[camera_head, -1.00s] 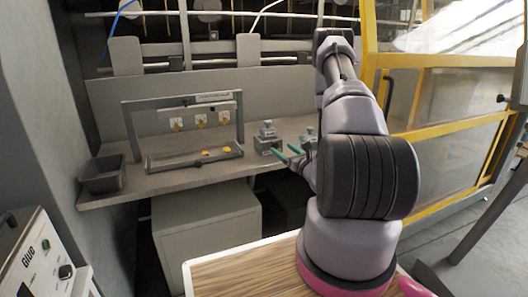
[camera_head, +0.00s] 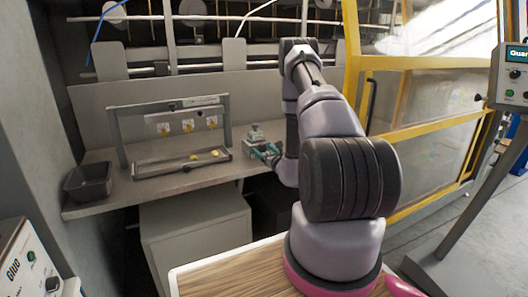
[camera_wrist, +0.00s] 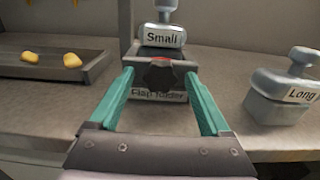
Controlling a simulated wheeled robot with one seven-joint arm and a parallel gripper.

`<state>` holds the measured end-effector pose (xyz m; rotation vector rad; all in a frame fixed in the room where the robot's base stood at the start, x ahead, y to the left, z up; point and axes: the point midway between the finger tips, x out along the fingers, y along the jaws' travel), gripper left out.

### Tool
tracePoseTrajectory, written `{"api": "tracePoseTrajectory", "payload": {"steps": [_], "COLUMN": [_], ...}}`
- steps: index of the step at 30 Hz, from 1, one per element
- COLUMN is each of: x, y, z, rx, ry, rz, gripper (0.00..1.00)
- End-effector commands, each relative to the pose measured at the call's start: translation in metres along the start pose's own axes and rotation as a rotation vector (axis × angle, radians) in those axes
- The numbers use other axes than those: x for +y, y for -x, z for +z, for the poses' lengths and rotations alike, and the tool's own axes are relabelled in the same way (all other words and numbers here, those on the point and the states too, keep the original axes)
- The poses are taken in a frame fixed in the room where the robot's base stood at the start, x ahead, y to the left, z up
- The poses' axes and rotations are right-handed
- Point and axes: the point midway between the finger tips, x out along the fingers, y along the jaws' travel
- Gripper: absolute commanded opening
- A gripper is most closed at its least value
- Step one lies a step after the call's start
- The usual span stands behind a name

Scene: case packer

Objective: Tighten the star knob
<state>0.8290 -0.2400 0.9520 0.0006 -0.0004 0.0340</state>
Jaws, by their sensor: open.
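The star knob (camera_wrist: 163,74) is a dark, lobed knob on the front of a grey fixture (camera_wrist: 150,98) with a partly covered label, perhaps "Flap Folder". A grey block marked "Small" (camera_wrist: 163,37) sits on top of the fixture. My gripper (camera_wrist: 160,76) is open in the wrist view, its teal fingers on either side of the knob, with gaps visible on both sides. In the head view my gripper (camera_head: 263,150) is at the front of the fixture (camera_head: 255,134), and the knob cannot be made out there.
A second fixture marked "Long" (camera_wrist: 285,92) stands to the right on the grey shelf (camera_wrist: 45,115). A frame with a shallow tray (camera_head: 180,163) holding yellow pieces is to the left. A dark bin (camera_head: 88,182) sits at the shelf's left end. A yellow-framed guard door (camera_head: 430,128) is at right.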

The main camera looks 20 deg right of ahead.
Motion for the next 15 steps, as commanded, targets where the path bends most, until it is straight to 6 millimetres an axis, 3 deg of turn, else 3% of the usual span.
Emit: {"api": "tracePoseTrajectory", "payload": {"steps": [7, 8, 13, 14, 15], "x": [0.0, 0.0, -0.0001, -0.0001, -0.0001], "y": [-0.0008, -0.0008, -0.0006, -0.0006, -0.0006], "z": [0.0, 0.0, 0.0, 0.0, 0.0], "rx": [0.0, 0.0, 0.0, 0.0, 0.001], "ry": [0.0, 0.0, 0.0, 0.001, 0.0], "rz": [0.0, 0.0, 0.0, 0.0, 0.0], "gripper": [0.82, 0.74, 0.09, 0.0, 0.0]}}
